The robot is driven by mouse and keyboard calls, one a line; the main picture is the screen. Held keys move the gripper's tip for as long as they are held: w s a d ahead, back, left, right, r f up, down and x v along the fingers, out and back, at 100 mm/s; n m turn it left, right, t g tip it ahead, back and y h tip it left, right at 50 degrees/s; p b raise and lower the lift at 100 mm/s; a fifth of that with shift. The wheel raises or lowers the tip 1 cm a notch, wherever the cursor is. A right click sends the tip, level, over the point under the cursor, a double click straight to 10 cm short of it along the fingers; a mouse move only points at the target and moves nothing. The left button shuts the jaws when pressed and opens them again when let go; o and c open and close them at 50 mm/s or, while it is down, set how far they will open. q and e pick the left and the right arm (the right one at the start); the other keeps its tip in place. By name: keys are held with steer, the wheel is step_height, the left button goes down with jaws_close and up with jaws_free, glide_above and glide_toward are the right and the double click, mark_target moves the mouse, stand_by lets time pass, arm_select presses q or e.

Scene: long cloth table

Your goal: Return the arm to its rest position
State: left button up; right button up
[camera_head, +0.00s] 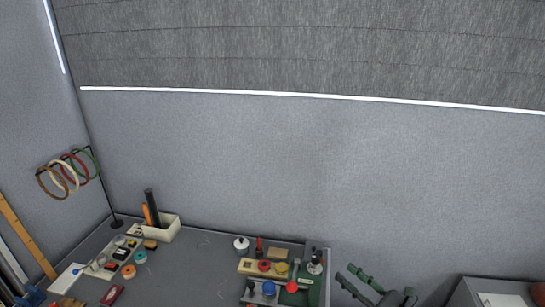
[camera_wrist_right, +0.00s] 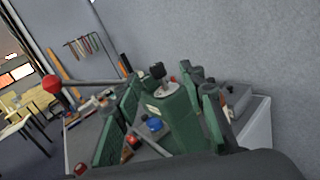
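My right gripper (camera_head: 380,282) shows at the bottom of the head view, to the right of the table and apart from the things on it. In the right wrist view my right gripper (camera_wrist_right: 168,92) has its two green-padded fingers spread, with nothing held between them. The table's things show beyond and between the fingers there. My left gripper is not in the head view.
Rings (camera_head: 68,172) hang on a stand at left. A pale-topped surface (camera_head: 500,300) stands at lower right.

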steer(key=s+d+f+m+t+h, duration=0.25)
steer(key=d+m+h, duration=0.35)
steer(key=m, duration=0.4)
steer(key=s+d+f+m+t+h, duration=0.1)
steer(key=s+d+f+m+h, duration=0.15)
steer(key=d+m+h, duration=0.6)
steer(key=s+d+f+m+g, duration=0.2)
steer(key=s+f+m+g, duration=0.6)
steer(key=f+m, duration=0.6)
steer(key=s+a+f+m+g+y, duration=0.2)
steer(key=s+a+f+m+g, duration=0.4)
steer(key=s, duration=0.6)
steer(key=s+a+f+m+g+y, duration=0.1)
steer(key=s+a+f+m+g, duration=0.2)
steer(key=s+f, duration=0.7)
steer(key=s+a+f, duration=0.1)
steer(key=s+f, duration=0.1)
steer(key=f, duration=1.1)
steer(key=s+a+f, duration=0.1)
steer(key=s+f, duration=0.1)
steer(key=f, duration=1.1)
steer(key=s+f+n+g, duration=0.1)
steer(key=s+f, duration=1.7)
steer(key=s, duration=0.2)
steer(key=shift+f+y, duration=0.25)
steer(key=shift+y, duration=0.1)
